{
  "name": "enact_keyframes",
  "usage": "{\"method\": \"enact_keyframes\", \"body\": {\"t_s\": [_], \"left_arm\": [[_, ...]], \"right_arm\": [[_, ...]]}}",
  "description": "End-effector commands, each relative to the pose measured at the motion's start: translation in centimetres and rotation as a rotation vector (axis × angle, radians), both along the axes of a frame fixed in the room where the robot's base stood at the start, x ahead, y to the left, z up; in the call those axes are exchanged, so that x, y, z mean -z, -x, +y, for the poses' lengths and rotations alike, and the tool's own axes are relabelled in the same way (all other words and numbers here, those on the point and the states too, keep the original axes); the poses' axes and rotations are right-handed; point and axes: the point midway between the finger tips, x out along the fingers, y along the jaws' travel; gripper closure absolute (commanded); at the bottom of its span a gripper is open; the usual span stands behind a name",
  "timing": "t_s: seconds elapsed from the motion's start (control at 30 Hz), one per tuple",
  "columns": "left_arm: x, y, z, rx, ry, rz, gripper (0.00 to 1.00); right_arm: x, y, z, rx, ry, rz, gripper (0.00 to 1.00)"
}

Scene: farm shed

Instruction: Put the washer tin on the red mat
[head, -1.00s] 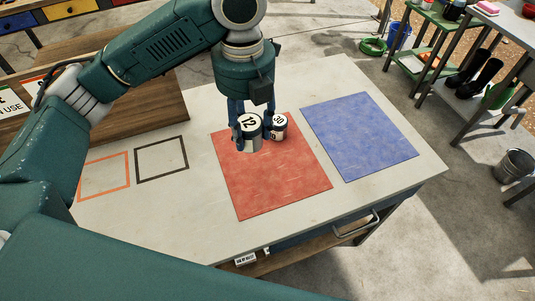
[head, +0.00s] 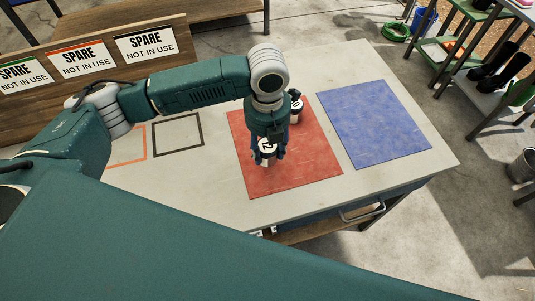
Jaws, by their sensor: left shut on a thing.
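My left gripper (head: 268,154) is over the red mat (head: 310,168), pointing down. It is shut on a small white tin (head: 267,158) with a dark top marking. The number on the held tin cannot be read now. Whether the held tin touches the mat or hangs just above it, I cannot tell. A second white tin with dark markings (head: 297,108) stands on the mat's far right part, partly hidden by my left wrist and apart from the held tin. Neither tin shows a readable name. My right gripper is not in view.
A blue mat (head: 373,130) lies to the right, empty. Orange (head: 128,161) and black (head: 178,152) outlined squares on the table (head: 215,210) are empty on the left. SPARE signs (head: 82,58) stand behind. The mat's front right part is clear.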

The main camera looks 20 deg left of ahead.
Motion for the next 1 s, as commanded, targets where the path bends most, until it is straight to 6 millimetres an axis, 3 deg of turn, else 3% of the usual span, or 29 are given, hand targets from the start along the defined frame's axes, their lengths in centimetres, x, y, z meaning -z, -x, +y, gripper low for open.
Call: {"method": "enact_keyframes", "body": {"t_s": [0.3, 0.67, 0.7, 0.77, 1.0], "left_arm": [[3.9, 0.1, 0.0, 0.0, 0.0, 0.002, 0.86], [4.4, 0.1, 0.0, 0.001, 0.0, 0.001, 0.86], [4.3, 0.1, 0.0, 0.001, 0.0, 0.0, 0.49], [4.3, 0.1, 0.0, 0.001, 0.0, 0.001, 0.38], [4.3, 0.1, 0.0, 0.001, 0.0, 0.001, 0.38]], "right_arm": [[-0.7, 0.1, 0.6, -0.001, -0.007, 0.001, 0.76], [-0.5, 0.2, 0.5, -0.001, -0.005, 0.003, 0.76], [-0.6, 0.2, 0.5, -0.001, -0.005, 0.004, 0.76], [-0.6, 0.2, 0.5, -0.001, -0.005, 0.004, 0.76], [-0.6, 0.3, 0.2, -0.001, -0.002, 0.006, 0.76]]}}
